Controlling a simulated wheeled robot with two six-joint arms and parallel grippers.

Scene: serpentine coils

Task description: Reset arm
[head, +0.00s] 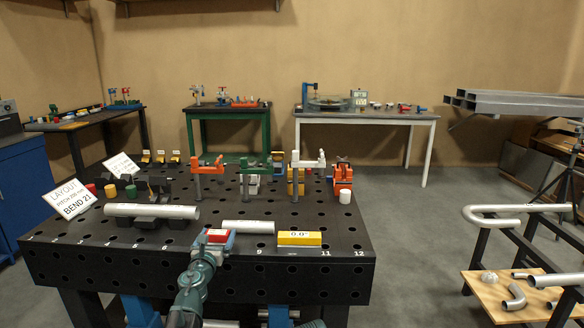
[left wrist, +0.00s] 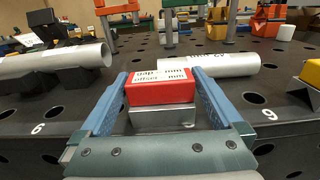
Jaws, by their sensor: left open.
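My left gripper (head: 216,237) is at the front edge of the black perforated table (head: 130,262), with its arm coming up from the bottom. In the left wrist view its two blue fingers (left wrist: 162,92) are open, one on each side of a red block with a white gap and offset label (left wrist: 160,93). The red block sits on a silver piece (left wrist: 160,114). I cannot tell whether the fingers touch it. My right gripper is not in view.
A silver tube (head: 150,211) lies on dark blocks at left, and a shorter tube (head: 248,227) lies behind the gripper. A yellow level (head: 299,239) is to the right. Clamps (head: 306,165) stand farther back. A bent pipe (head: 500,214) rests on a stand at right.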

